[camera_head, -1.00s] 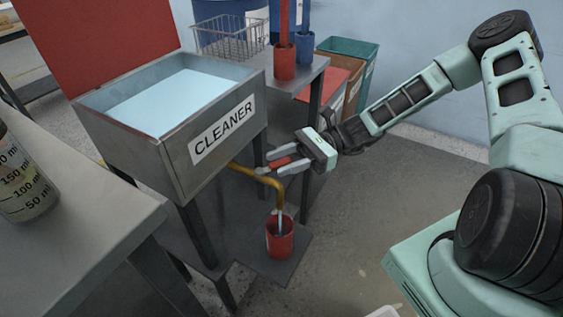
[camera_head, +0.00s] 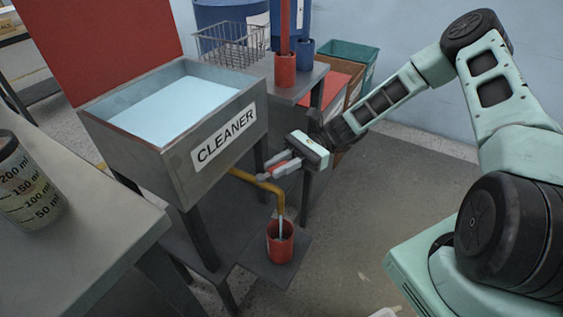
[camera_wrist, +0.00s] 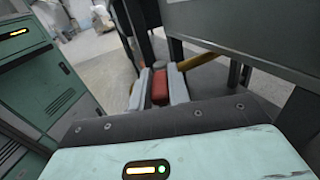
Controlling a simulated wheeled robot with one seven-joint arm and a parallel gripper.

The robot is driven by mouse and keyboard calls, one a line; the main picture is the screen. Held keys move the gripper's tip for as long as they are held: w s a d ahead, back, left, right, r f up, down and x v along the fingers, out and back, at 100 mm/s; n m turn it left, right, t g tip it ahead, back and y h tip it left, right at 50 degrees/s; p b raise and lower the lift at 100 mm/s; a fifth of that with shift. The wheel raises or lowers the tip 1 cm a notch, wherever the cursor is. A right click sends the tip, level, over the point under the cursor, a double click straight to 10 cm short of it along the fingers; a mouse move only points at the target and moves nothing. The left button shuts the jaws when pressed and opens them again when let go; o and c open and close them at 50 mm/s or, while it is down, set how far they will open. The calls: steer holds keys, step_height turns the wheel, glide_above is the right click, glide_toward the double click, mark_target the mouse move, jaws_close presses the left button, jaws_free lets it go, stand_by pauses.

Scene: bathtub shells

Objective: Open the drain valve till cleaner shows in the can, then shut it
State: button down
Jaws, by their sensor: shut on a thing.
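The grey tank (camera_head: 165,145) labelled CLEANER holds pale blue liquid (camera_head: 170,103). A yellow drain pipe (camera_head: 265,186) runs from its lower side and bends down to the red can (camera_head: 280,248). A pale streak (camera_head: 281,222) runs from the pipe mouth into the can; the liquid level inside is too dark to tell. My gripper (camera_head: 276,170) is at the pipe beside the tank, its fingers shut on the red valve handle (camera_head: 285,166). The wrist view also shows the red handle (camera_wrist: 159,88) between the two pale fingers, with the yellow pipe (camera_wrist: 203,60) beyond.
A grey table (camera_head: 85,235) with a graduated bottle (camera_head: 28,185) stands at left. A shelf (camera_head: 310,80) with red and blue cups and a wire basket (camera_head: 232,48) stands behind the tank. Bins (camera_head: 348,60) line the wall.

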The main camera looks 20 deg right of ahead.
steer(key=shift+w+a+n+g+h, duration=0.1)
steer(key=shift+w+n+g+h, duration=0.15)
steer(key=shift+n+g, duration=0.4)
steer(key=shift+w+n+g+h, duration=0.25)
steer(key=shift+n+g, duration=0.1)
steer(key=shift+g, duration=0.5)
steer(key=c, duration=1.3)
jaws_free()
steer(key=v, duration=1.7)
steer(key=shift+d, duration=0.2)
steer(key=shift+c, duration=0.4)
